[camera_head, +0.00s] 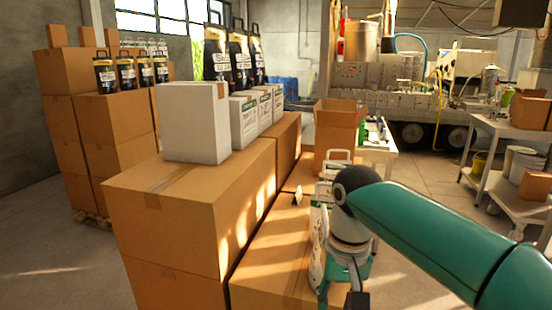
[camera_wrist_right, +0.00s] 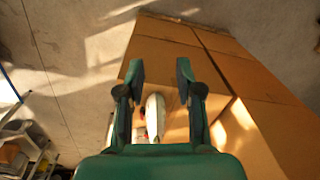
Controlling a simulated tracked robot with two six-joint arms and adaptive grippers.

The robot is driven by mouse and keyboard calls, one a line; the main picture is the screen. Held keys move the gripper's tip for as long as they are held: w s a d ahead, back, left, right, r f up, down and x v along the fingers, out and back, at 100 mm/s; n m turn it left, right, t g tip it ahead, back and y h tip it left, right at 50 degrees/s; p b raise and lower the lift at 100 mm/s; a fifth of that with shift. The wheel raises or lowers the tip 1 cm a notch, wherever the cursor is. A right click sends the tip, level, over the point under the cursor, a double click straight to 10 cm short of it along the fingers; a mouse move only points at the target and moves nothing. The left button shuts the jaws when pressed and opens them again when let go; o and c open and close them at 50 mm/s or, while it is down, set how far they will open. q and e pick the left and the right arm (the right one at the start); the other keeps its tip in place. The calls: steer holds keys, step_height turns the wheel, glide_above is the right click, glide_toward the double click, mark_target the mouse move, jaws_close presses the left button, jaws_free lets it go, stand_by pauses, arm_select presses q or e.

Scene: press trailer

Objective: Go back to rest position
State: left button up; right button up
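My right arm comes in from the right of the head view. Its right gripper (camera_head: 350,285) points down over the low cardboard boxes (camera_head: 268,262), and its fingertips are cut off by the bottom edge. In the right wrist view the right gripper (camera_wrist_right: 160,70) has its two dark fingers apart. A white rounded object (camera_wrist_right: 154,116) shows between and below the fingers; I cannot tell whether it touches them. In the head view a white object (camera_head: 317,262) stands beside the gripper on the boxes. My left gripper is in neither view.
Tall cardboard boxes (camera_head: 190,215) carry a white carton (camera_head: 193,122) and black bags (camera_head: 240,60). An open carton (camera_head: 338,125) is farther back. A metal cart (camera_head: 500,165) stands right. Clear floor (camera_head: 425,180) lies between the boxes and the cart.

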step_height(320, 180, down, 30)
steer(key=s+y, duration=0.2)
steer(key=y, duration=0.1)
steer(key=s+d+f+m+p, duration=0.1)
steer(key=s+f+m, duration=0.1)
steer(key=s+f, duration=1)
steer(key=s, duration=0.4)
steer(key=shift+d+t+y, duration=0.3)
steer(key=shift+d, duration=0.1)
